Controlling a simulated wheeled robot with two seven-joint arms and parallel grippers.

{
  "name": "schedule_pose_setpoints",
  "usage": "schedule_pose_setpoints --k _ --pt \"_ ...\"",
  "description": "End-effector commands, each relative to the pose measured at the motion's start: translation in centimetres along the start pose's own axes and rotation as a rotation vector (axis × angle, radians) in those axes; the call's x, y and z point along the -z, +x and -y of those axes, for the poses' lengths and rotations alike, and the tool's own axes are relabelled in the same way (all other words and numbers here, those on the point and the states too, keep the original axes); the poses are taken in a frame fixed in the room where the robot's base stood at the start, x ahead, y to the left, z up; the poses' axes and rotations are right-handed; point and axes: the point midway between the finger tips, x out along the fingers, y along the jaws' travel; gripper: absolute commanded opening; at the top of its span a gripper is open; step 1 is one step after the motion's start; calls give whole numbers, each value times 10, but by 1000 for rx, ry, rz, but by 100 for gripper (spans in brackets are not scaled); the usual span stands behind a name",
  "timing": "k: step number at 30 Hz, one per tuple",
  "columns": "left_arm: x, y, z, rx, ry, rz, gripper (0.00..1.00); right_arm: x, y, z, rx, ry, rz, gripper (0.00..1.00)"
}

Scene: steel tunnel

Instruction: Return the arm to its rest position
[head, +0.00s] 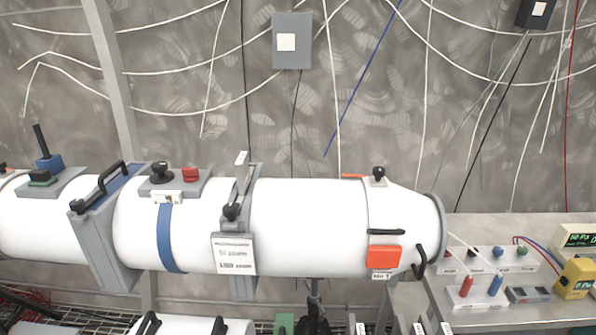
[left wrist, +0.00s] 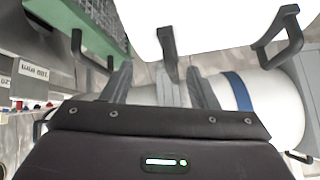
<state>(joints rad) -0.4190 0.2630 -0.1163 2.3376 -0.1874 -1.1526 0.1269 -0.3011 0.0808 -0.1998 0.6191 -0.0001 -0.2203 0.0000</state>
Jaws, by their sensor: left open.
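My left gripper (left wrist: 159,70) shows in the left wrist view, with its two grey fingers apart and nothing between them. Past the fingers are a black handle (left wrist: 167,45) on a white surface and a white tube with a blue band (left wrist: 237,92). I cannot tell how far the fingertips are from these. In the head view I make out neither gripper. My right gripper is in no view.
In the head view a long white tube (head: 310,225) with grey clamps and black handles spans the left and middle. A bench (head: 480,225) at right holds sockets, a red and a blue plug, and a yellow meter (head: 575,280). Cables hang on the back wall.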

Motion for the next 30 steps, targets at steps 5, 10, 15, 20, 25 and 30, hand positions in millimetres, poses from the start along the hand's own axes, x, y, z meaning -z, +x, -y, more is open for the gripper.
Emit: schedule_pose_setpoints --k 5,10,15,20,25,30 --pt "-43 -22 -8 -6 -89 192 53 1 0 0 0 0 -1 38" --pt "-77 -46 -18 -33 -159 353 53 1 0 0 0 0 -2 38" --pt "-101 -33 -25 -51 -182 430 53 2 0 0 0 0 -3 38" --pt "-122 4 -30 -54 -180 443 53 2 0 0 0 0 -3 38" --pt "-153 48 -39 -60 -177 461 53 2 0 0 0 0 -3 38" --pt "-208 101 -54 -68 -172 490 53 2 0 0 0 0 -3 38"
